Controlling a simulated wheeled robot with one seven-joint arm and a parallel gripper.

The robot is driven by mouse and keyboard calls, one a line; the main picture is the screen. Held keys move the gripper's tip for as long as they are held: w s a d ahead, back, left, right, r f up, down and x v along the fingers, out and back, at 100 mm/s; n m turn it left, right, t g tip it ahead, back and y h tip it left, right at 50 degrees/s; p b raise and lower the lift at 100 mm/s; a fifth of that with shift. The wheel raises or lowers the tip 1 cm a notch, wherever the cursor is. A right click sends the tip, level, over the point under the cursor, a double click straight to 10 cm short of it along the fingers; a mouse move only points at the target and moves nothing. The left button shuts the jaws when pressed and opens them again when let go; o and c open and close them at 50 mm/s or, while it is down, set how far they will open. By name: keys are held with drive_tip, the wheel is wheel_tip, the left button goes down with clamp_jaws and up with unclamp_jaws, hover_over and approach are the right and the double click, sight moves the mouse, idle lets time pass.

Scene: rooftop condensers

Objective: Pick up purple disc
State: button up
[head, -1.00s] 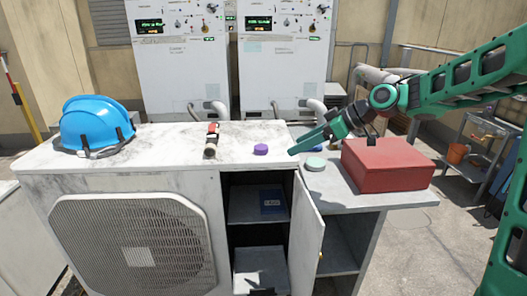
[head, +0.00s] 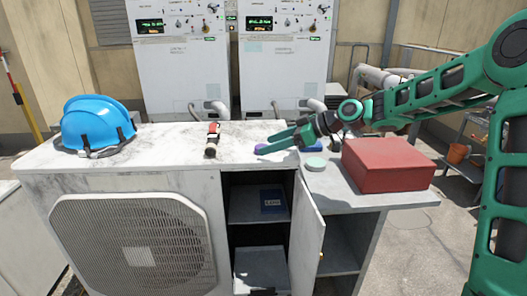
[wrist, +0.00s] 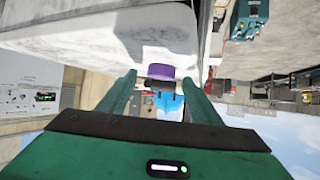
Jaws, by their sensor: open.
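The purple disc (head: 260,149) lies on the white marbled top of the condenser unit, partly hidden by my gripper in the head view. It also shows in the wrist view (wrist: 162,72), near the far end of the gap between my fingertips. My green gripper (head: 277,142) is at the disc from the right, low over the top. In the wrist view my gripper (wrist: 162,84) is open, with one finger on each side of the disc's line. I cannot tell whether a finger touches it.
A blue hard hat (head: 95,125) and a red-and-black tool (head: 212,139) stand to the left on the same top. A pale green disc (head: 315,164), a blue item (head: 312,146) and a red box (head: 388,164) are to the right. The cabinet door (head: 308,232) below hangs open.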

drive_tip(key=shift+x, duration=1.1)
drive_tip(key=c, duration=1.2)
drive_tip(key=shift+o, duration=0.2)
drive_tip(key=shift+r, duration=0.1)
